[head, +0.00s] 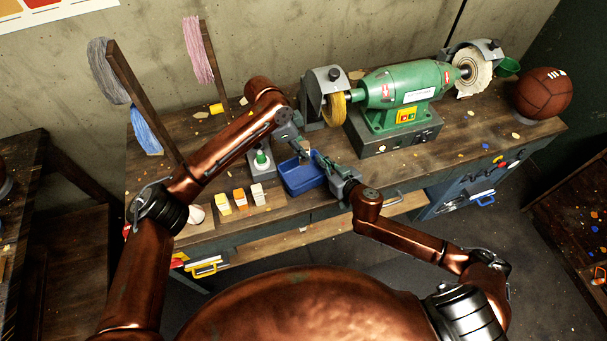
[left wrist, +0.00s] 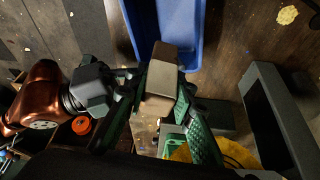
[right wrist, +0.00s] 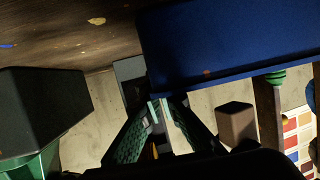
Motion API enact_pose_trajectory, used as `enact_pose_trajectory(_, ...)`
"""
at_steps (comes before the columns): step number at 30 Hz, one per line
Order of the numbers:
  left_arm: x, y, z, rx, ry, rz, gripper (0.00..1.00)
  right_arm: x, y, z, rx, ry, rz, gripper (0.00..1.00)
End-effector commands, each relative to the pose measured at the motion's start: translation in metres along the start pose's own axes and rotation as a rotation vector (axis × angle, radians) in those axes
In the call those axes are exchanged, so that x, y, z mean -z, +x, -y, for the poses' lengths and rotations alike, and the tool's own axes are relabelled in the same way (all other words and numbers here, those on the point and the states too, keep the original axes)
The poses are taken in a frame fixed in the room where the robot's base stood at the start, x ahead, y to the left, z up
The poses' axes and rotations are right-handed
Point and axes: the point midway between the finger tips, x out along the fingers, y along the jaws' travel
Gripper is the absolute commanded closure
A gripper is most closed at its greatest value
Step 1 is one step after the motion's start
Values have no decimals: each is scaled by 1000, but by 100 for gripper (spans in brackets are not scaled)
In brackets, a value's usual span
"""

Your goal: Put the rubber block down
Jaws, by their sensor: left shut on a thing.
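The rubber block (left wrist: 161,78) is grey-brown and sits between the fingertips of my left gripper (left wrist: 160,88) in the left wrist view. That gripper is shut on it, and the block is seen against the blue bin (left wrist: 196,28). In the head view my left gripper (head: 301,146) is over the back right part of the blue bin (head: 292,182). My right gripper (head: 318,156) is at the bin's right side. In the right wrist view its fingertips (right wrist: 161,103) are together with nothing seen between them, close to the bin (right wrist: 230,45).
A green bench grinder (head: 405,88) stands right of the bin. A leather ball (head: 543,93) is at the far right. Bare wooden bench top (head: 450,150) lies right of the grippers.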

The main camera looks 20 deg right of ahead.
Motion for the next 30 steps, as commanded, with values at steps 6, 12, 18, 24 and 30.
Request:
enact_pose_trajectory(6, -13, 32, -1, -5, -1, 0, 100, -1, 0, 0, 0, 0, 1, 100)
enact_pose_trajectory(12, -21, 51, -1, -3, 0, -1, 100, -1, 0, 0, 1, 0, 1, 100)
enact_pose_trajectory(18, -33, 80, -1, -5, -1, 1, 100, -1, 0, 0, 1, 0, 1, 100)
enact_pose_trajectory(24, -37, 89, 0, -1, 0, 0, 100, -1, 0, 0, 1, 0, 1, 100)
enact_pose_trajectory(30, -37, 90, -1, -2, -1, 0, 100, -1, 0, 0, 1, 0, 1, 100)
